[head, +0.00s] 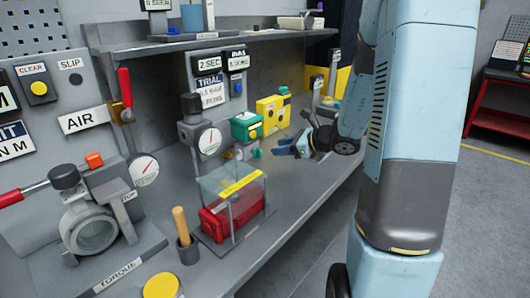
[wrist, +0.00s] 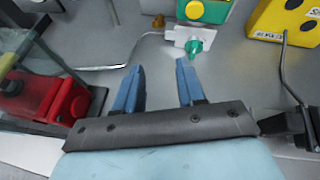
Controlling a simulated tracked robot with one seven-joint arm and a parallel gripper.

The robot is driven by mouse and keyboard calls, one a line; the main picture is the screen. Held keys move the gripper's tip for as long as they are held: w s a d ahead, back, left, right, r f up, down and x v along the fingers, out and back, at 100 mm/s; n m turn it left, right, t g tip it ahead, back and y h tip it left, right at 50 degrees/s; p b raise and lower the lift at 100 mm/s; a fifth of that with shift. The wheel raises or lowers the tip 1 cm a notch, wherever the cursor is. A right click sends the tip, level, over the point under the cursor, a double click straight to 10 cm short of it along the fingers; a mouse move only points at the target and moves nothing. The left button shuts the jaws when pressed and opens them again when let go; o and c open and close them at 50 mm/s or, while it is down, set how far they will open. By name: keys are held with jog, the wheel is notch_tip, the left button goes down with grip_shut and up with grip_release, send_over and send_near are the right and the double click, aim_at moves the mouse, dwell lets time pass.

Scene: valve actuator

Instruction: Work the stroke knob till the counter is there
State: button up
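A small green knob (head: 257,153) sits on a pale valve block (wrist: 186,34) on the bench, below a green box with a yellow button (head: 246,126). The knob also shows in the wrist view (wrist: 194,47), just beyond my right fingertip. No readable label names it as the stroke knob. My gripper (head: 284,146) is open and empty, to the right of the knob in the head view; its two blue fingers (wrist: 160,66) stand apart, and no contact with the knob is visible. Panel signs (head: 209,65) read "2 SEC" and "TRIAL"; I cannot tell which display is the counter.
A clear guard over a red block (head: 233,218) stands at the near left of my gripper. A yellow box (head: 272,113) with a cable stands behind.

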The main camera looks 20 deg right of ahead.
aim_at(261, 151)
jog(key=w+d+f+m+t+h, duration=0.2)
jog(key=w+d+f+m, duration=0.1)
jog(key=d+f+m, duration=0.1)
jog(key=x, duration=1.3)
jog(key=shift+a+r, duration=0.15)
jog(key=shift+a, duration=0.1)
jog(key=shift+s+y, duration=0.1)
jog(key=shift+y, duration=0.2)
grip_shut()
jog(key=shift+d, duration=0.2)
jog(key=shift+a+r, duration=0.1)
